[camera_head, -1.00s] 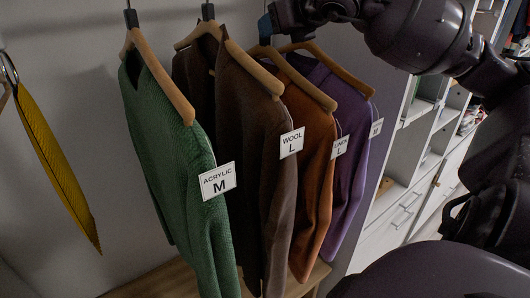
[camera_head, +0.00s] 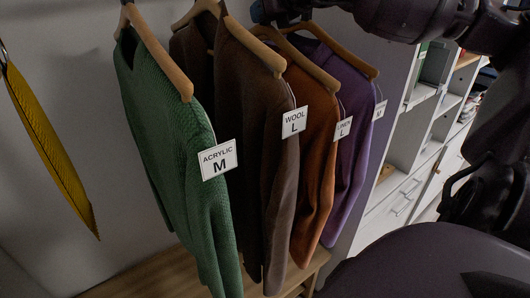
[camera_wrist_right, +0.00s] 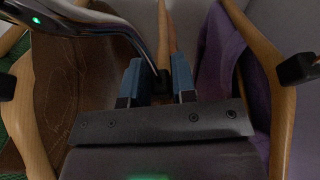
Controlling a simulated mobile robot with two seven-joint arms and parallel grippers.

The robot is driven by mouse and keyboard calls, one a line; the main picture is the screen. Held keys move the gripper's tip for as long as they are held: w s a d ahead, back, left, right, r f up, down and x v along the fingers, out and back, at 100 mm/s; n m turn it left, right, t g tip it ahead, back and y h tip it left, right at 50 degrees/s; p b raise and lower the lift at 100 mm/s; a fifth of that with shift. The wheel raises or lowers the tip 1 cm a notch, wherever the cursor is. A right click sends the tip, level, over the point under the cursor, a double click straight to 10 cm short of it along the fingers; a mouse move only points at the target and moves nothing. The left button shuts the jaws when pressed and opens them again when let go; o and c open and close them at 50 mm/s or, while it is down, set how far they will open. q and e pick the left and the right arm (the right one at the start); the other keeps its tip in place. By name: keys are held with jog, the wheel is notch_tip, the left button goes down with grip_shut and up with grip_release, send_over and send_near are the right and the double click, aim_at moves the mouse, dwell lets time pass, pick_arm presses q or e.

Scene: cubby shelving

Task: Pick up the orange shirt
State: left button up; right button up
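The orange shirt (camera_head: 316,130) hangs on a wooden hanger (camera_head: 310,68) between a brown sweater (camera_head: 256,120) and a purple one (camera_head: 350,150). Its tag (camera_head: 343,128) seems to read linen, L. My right gripper (camera_head: 262,12) is at the top of this hanger in the head view, partly cut off by the frame edge. In the right wrist view its blue fingers (camera_wrist_right: 158,85) stand apart on either side of the dark hanger neck (camera_wrist_right: 163,80), with a gap beside the neck. The orange cloth is mostly hidden there. My left gripper is not in view.
A green sweater (camera_head: 165,130) hangs at the left, and a yellow garment (camera_head: 45,145) hangs further left. The neighbouring hangers stand close on both sides. White shelving with cubbies (camera_head: 400,165) is at the right. A wooden bench top (camera_head: 160,280) lies below the clothes.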

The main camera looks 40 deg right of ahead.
grip_shut()
jog(key=shift+r, duration=0.1)
